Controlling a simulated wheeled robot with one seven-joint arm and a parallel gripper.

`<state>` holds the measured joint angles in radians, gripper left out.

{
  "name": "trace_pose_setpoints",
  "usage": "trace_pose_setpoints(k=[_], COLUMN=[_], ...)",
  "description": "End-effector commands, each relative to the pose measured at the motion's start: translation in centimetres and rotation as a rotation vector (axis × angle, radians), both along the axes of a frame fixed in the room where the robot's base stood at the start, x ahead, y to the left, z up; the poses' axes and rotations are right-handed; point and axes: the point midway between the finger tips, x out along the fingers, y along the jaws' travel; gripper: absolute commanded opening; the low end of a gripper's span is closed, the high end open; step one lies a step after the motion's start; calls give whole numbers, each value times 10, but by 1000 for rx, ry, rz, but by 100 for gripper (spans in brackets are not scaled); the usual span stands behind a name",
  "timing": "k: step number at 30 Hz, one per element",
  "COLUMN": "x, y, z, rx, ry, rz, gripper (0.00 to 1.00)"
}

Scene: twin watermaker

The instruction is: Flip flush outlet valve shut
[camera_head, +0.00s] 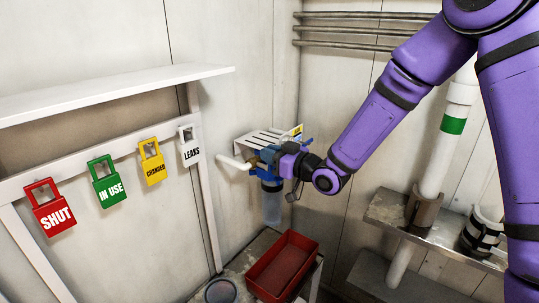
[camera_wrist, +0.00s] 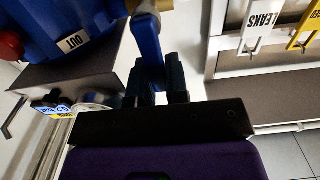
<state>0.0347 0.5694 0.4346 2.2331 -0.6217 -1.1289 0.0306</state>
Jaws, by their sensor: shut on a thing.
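My gripper (camera_head: 283,160) is at the blue filter unit in the corner, with my arm reaching in from the right. In the wrist view my gripper (camera_wrist: 160,78) has its dark fingers closed on a blue lever (camera_wrist: 147,36), which I take to be the outlet valve handle. The lever's angle to its pipe cannot be told. The blue filter head (camera_wrist: 60,28) beside it carries an "OUT" label (camera_wrist: 73,42). In the head view its clear bowl (camera_head: 272,207) hangs below my gripper, and a white pipe (camera_head: 233,162) points left. My gripper hides most of the valve there.
Tags reading SHUT (camera_head: 55,212), IN USE (camera_head: 108,188), CHANGED (camera_head: 154,168) and LEAKS (camera_head: 190,150) hang on the left rail, under a white shelf (camera_head: 110,92). A red tray (camera_head: 283,265) is below the filter. A white pipe (camera_head: 445,150) stands at right.

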Motion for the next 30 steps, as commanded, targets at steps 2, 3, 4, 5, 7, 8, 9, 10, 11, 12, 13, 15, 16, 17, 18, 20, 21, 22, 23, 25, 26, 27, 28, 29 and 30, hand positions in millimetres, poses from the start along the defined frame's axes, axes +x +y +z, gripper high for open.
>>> trace_pose_setpoints(k=[2, 3, 4, 5, 7, 8, 9, 10, 11, 12, 13, 15, 16, 17, 18, 20, 21, 22, 23, 25, 26, 27, 28, 29, 30], x=[1, 1, 1, 1, 1, 1, 1, 1, 1, 1, 1, 1, 1, 1, 0, -1, -2, -4, -6, -12, -15, -20, -24, -27, -32], y=[-1, -1, -1, -1, -1, -1, -1, -1, -1, -1, -1, -1, -1, -1, -1, -3, -5, -7, -10, -18, -22, -28, -33, -38, -44], z=[0, 0, 0, 0, 0, 0, 0, 0, 0, 0, 0, 0, 0, 0, 0, 0, 0, 0, 0, 0, 0, 0, 0, 0, 0], rx=[8, 9, 8, 8, 8, 8, 8, 8, 8, 8, 8, 7, 7, 7, 7, 7, 7, 7, 7, 5, 6, 6, 5, 5, 6], ry=[10, 11, 12, 10, 10, 10, 10, 10, 10, 10, 10, 9, 9, 9, 9, 9, 9, 10, 10, 10, 11, 9, 10, 11, 11], rz=[-1, -1, -1, -1, -1, -1, -1, -1, -1, -1, -1, -1, -1, -1, -1, -1, -1, -1, -1, -3, -4, -4, -3, -4, -5], gripper=[0, 0, 0, 0, 0, 0, 20, 26, 26, 26, 26, 26, 26, 26, 26, 26, 26, 26, 26, 26, 26, 26, 26, 26, 26])
